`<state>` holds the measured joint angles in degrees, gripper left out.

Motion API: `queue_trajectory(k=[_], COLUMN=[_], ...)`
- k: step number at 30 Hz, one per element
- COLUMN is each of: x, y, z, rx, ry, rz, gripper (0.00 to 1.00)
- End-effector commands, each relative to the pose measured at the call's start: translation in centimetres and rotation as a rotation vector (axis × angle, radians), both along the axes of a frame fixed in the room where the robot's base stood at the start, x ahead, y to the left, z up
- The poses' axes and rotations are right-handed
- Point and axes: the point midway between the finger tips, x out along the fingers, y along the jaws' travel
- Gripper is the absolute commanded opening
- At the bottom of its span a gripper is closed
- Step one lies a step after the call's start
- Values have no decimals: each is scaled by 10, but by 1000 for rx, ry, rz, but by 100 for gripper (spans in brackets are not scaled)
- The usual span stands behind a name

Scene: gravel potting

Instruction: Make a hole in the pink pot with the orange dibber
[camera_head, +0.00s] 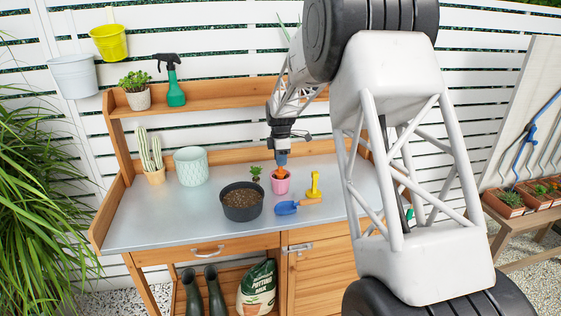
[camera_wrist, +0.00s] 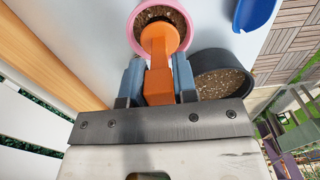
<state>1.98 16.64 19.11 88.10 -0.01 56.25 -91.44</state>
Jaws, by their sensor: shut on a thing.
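The pink pot (camera_head: 280,187) stands on the grey metal bench top, right of the black pot. My gripper (camera_head: 282,159) is directly above it, pointing down. It is shut on the orange dibber (camera_head: 279,174), whose lower end is at the pot's mouth. In the wrist view, the orange dibber (camera_wrist: 160,72) sits between the two blue-grey fingers of my gripper (camera_wrist: 159,80). Its far end overlaps the opening of the pink pot (camera_wrist: 135,16), where brown soil shows. The tip is hidden, so I cannot tell how deep it is in the soil.
A black pot of soil (camera_head: 242,203) stands left of the pink pot. A blue trowel (camera_head: 287,208), a yellow tool (camera_head: 314,186) and a small green plant (camera_head: 256,172) are close by. A cactus (camera_head: 151,158) and pale green pot (camera_head: 191,166) stand at left. The bench's front left is clear.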

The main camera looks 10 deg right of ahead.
Motion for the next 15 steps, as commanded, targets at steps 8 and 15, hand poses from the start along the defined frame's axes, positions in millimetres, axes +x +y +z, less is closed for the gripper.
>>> queue_trajectory(k=[8,15], x=[0,0], y=[0,0], z=[10,19], rx=[0,0], ry=[-1,-1], rz=[0,0], gripper=[0,0])
